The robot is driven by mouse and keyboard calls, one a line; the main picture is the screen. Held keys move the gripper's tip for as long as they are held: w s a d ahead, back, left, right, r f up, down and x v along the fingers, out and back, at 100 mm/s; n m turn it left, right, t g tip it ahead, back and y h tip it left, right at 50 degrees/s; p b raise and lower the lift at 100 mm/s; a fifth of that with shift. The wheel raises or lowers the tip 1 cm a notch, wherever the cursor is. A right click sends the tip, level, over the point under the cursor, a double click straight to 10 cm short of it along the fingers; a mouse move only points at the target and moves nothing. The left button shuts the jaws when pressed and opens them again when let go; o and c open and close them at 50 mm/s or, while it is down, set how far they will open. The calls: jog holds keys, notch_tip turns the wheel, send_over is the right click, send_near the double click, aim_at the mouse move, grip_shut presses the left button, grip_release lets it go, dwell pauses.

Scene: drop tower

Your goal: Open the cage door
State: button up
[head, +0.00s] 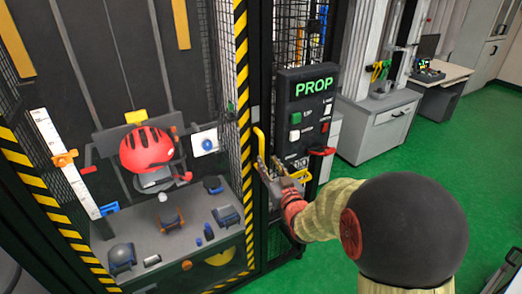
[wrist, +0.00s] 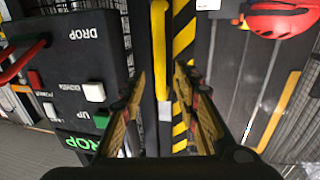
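The cage door (head: 242,90) has a black frame edged with yellow and black stripes and appears shut. Its upright yellow handle (head: 259,142) is on the right side of the frame. In the wrist view the handle (wrist: 159,45) runs down from the top edge, ahead of and between my fingers. My gripper (head: 270,168) is just below and beside the handle in the head view. In the wrist view my gripper (wrist: 161,72) is open, with a clear gap between its fingertips. Whether a finger touches the handle cannot be told.
A black control box (head: 305,110) with a lit sign, buttons and a red lever (head: 322,151) stands close to my gripper's right. Inside the cage are a red helmet (head: 147,150) and several small items. Green floor (head: 420,130) is open at right.

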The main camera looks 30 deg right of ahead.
aim_at(263, 153)
jog(key=w, duration=0.2)
jog(key=w+d+b, duration=0.1)
jog(key=w, duration=0.4)
jog(key=shift+w+d+b, duration=0.15)
jog(key=shift+w+b, duration=0.15)
jog(key=shift+b, duration=0.05)
jog(key=shift+f, duration=0.1)
jog(key=c, duration=0.7)
grip_shut()
